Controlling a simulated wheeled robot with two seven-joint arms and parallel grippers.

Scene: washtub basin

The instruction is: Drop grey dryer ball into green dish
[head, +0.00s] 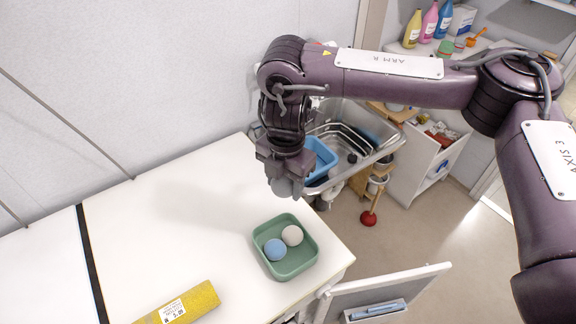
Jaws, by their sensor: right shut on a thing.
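A green dish (291,271) sits on the white counter near its right edge. It holds a blue ball (275,250) and an off-white ball (292,235), side by side. My right gripper (285,181) hangs above the counter, up and behind the dish in the picture. It is shut on the grey dryer ball (286,188), which shows just below the jaws, partly hidden by them. The ball is apart from the dish. My left gripper is not in view.
A yellow box (183,305) with a price label lies on the white counter (150,240) at front left. A metal sink with a blue tub (320,157) is behind my right arm. The counter's middle is clear.

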